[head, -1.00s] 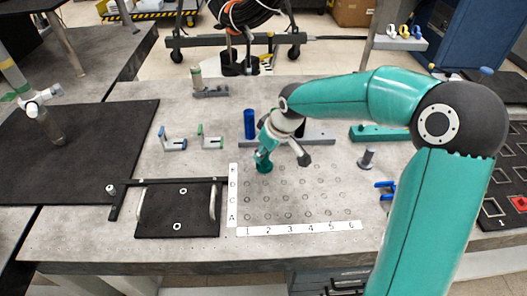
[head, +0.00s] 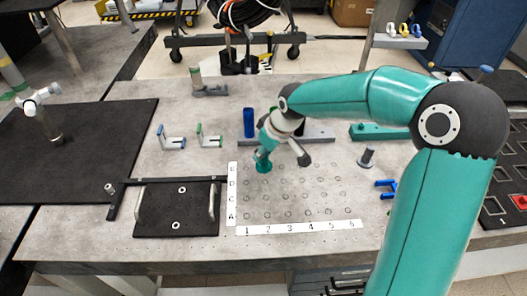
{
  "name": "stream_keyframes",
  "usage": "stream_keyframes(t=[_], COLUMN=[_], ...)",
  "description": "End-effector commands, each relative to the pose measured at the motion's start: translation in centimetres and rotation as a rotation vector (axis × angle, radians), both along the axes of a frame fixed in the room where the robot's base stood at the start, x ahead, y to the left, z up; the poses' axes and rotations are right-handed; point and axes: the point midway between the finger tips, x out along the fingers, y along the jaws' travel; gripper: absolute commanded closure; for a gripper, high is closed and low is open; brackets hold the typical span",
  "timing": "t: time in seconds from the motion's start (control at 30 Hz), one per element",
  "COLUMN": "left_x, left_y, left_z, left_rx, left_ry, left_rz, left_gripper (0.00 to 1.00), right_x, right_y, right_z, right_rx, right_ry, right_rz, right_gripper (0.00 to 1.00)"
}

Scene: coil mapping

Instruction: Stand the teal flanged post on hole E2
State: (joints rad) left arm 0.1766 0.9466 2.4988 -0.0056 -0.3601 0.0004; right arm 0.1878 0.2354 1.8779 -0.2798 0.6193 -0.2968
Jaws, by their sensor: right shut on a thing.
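The teal flanged post (head: 263,166) is at the upper left of the hole grid, in row E near column 2. Its round flange shows at the bottom, and it looks upright. I cannot tell whether it touches the plate or sits exactly over hole E2. My right gripper (head: 263,154) is just above the flange, shut on the post, with its jaws small and partly blended with the teal colour. Hole E2 itself is hidden under the post. My left gripper is not in view.
A black plate with handles (head: 178,209) lies left of the grid. A grey post (head: 367,157) and a blue clamp (head: 386,184) are to the right. Blue (head: 171,138) and green (head: 209,136) brackets stand at the back left.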

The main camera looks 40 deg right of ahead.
Motion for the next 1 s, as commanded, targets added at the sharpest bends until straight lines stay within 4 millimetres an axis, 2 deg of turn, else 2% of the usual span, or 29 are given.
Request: stream_keyframes(t=[0.33, 0.37, 0.53, 0.87, 1.0], left_x=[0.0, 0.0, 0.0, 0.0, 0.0], left_y=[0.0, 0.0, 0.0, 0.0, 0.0], left_z=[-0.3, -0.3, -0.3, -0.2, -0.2], left_rx=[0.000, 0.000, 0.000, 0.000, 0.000], left_ry=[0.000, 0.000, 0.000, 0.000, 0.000], left_rz=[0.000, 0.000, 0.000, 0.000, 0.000], left_gripper=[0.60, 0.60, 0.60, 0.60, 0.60], right_x=[0.0, 0.0, 0.0, 0.0, -0.3], right_y=[0.0, 0.0, 0.1, 0.1, 0.0], right_z=[-0.3, -0.3, -0.3, -0.2, 0.7], right_rx=[0.000, 0.000, 0.000, 0.000, 0.000], right_ry=[-0.001, -0.001, 0.000, 0.000, -0.001], right_rz=[0.001, 0.001, 0.001, 0.001, 0.001], right_gripper=[1.00, 0.74, 0.46, 0.46, 0.46])
